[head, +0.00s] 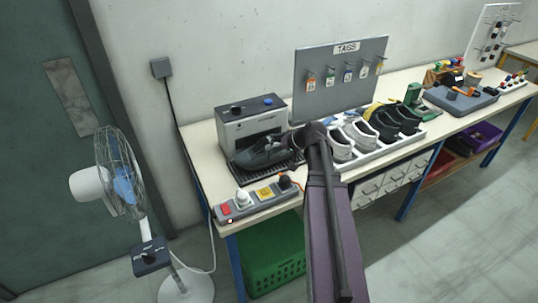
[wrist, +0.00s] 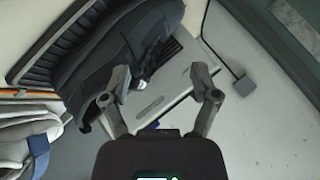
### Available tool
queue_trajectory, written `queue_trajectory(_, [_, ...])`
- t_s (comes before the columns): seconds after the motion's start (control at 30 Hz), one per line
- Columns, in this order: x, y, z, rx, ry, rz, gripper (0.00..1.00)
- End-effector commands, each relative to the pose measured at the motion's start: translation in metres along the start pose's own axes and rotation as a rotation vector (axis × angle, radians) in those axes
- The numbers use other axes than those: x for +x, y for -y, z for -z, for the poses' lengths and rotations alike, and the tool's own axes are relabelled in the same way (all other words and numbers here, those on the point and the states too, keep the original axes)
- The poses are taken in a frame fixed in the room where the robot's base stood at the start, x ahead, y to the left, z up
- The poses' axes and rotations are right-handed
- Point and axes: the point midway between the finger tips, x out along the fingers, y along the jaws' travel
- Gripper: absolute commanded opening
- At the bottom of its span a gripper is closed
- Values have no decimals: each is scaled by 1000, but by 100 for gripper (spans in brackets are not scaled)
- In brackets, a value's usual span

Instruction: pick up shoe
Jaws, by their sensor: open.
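A dark grey shoe (head: 262,156) lies on a black ribbed mat (head: 240,176) in front of a grey box-like machine (head: 232,128). In the wrist view the dark shoe (wrist: 100,50) fills the upper left, partly behind my gripper's left finger. My gripper (wrist: 160,85) is open, with its left finger over the shoe's edge and its right finger over the machine side. I cannot tell whether the finger touches the shoe. In the head view my gripper (head: 300,138) is at the shoe's right end, small and partly hidden by my arm.
A white tray (head: 385,152) of several white and black shoes stands to the right. A tag board (head: 340,100) is behind. A fan (head: 125,185) stands on the floor at left.

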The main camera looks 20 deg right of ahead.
Motion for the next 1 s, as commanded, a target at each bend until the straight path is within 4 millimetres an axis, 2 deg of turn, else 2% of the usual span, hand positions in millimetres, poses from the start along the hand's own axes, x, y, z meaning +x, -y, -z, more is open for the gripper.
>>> queue_trajectory(0.03, [-9,-12,13,16,-39,16,78])
queue_trajectory(0.2, [-34,-35,40,50,-146,65,78])
queue_trajectory(0.4, [-50,-48,54,66,-206,88,78])
queue_trajectory(0.8, [-51,-50,55,68,-212,90,78])
queue_trajectory(1.0, [-40,-50,56,67,-211,91,78])
